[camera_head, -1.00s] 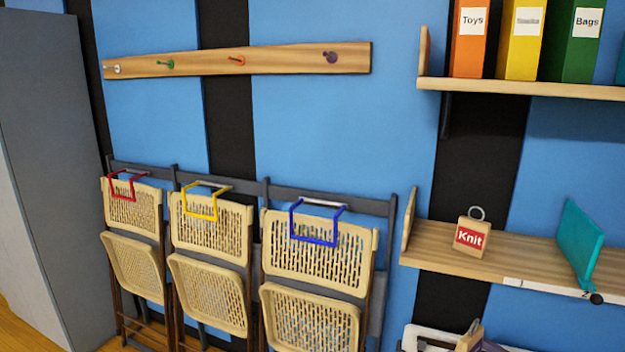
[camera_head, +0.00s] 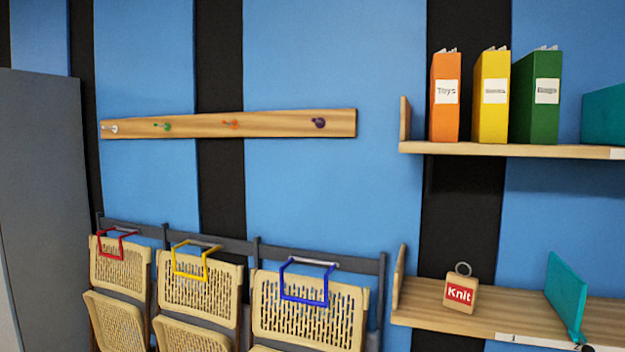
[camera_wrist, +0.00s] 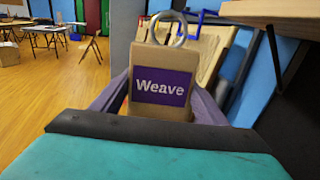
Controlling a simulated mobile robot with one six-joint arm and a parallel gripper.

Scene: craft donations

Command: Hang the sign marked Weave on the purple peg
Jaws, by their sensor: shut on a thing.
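The sign marked Weave (camera_wrist: 160,108) shows in the wrist view, a tan block with a purple label and a metal ring on top. My gripper (camera_wrist: 160,100) is shut on it, a jaw on each side, and holds it upright. The purple peg (camera_head: 319,123) is at the right end of a wooden peg rail (camera_head: 270,124) on the blue and black striped wall. It is bare. The sign and the jaws do not show in the head view.
White, green (camera_head: 162,127) and orange (camera_head: 231,124) pegs on the rail are also bare. Folded chairs (camera_head: 310,305) stand below. At right, one shelf (camera_head: 500,150) holds binders and a lower shelf (camera_head: 420,305) holds a Knit sign (camera_head: 460,293). The wall around the rail is clear.

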